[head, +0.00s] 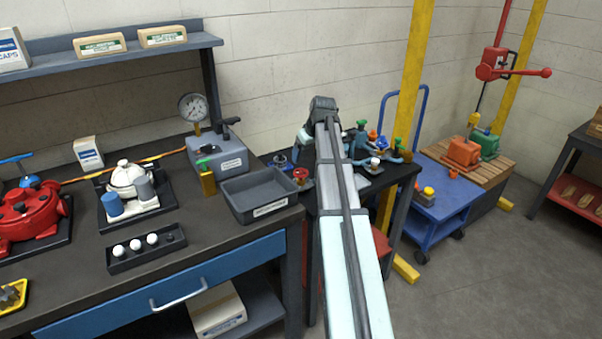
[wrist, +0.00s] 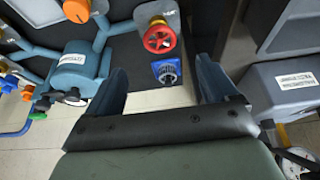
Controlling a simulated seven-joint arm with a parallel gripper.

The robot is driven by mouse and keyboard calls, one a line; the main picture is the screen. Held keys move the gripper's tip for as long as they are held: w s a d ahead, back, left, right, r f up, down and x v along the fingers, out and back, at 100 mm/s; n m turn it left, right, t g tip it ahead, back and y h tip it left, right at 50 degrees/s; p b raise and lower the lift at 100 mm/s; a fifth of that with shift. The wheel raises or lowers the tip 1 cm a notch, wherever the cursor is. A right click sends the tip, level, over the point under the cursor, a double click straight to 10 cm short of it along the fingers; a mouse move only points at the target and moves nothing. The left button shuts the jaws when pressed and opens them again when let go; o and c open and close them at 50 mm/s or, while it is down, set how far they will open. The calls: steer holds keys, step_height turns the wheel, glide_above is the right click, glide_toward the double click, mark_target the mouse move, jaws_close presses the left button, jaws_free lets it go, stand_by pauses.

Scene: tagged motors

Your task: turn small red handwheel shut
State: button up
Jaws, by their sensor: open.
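The small red handwheel (wrist: 160,38) sits on a grey mount at the top middle of the wrist view, facing the camera. In the head view the handwheel (head: 300,173) shows at the left edge of the small dark table, just left of my arm. My gripper (wrist: 163,88) is open and empty. Its two dark fingers stand wide apart, with the handwheel beyond and between them in the picture, not touched. In the head view my arm hides the fingers.
A blue dial box (wrist: 168,73) is beside the handwheel, between my fingers in the picture. Teal pipework with an orange knob (wrist: 77,10) lies left. A grey tray (head: 258,195) and a grey box with a gauge (head: 218,155) stand on the left bench.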

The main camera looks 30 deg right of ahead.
mark_target(301, 171)
steer(key=x, duration=1.1)
steer(key=shift+f, duration=0.25)
steer(key=c, duration=1)
steer(key=shift+m, duration=0.4)
steer(key=m+h, duration=0.1)
steer(key=m, duration=0.1)
steer(key=shift+m, duration=0.3)
steer(key=shift+m+g+h, duration=0.4)
steer(key=shift+m+h, duration=0.5)
steer(key=shift+m, duration=1.1)
